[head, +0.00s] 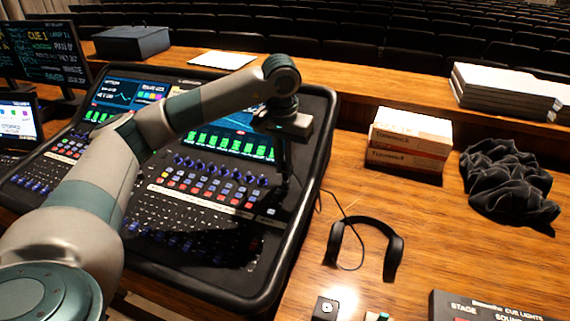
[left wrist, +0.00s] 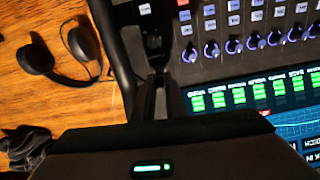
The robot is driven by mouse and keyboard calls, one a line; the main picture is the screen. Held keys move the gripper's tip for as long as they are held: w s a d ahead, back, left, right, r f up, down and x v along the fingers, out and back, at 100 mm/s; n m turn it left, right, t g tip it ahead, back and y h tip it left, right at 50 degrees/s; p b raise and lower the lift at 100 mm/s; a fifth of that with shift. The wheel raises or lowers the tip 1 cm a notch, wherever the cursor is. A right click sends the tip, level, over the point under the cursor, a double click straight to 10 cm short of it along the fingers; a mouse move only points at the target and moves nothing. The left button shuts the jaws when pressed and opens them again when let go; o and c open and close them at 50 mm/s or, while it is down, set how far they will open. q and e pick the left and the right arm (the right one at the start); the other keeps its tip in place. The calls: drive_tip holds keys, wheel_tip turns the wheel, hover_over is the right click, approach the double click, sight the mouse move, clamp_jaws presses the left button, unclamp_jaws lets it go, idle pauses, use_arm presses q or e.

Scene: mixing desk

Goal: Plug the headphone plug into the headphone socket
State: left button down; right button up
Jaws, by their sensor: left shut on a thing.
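The black headphones (head: 393,256) lie on the wooden tabletop, right of the mixing desk (head: 312,160). They show at the upper left of the left wrist view (left wrist: 82,42). Their thin cable runs toward the desk's right edge. My left gripper (head: 286,176) points down over the right part of the desk, near its raised rim. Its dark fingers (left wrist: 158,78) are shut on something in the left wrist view. The held thing is too dark and small to make out; the cable leads toward it. I cannot make out the headphone socket for certain. My right gripper is not in view.
Stacked boxes (head: 410,140) and a crumpled black cloth (head: 505,185) lie to the right. A small button box (head: 326,308) and a cue-lights box (head: 485,308) stand at the front. Monitors (head: 40,48) stand left. Bare wood surrounds the headphones.

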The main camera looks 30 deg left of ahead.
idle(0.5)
use_arm(q)
drive_tip(key=shift+f+b, duration=0.5)
drive_tip(key=shift+b, duration=0.05)
drive_tip(key=c, duration=1.7)
unclamp_jaws()
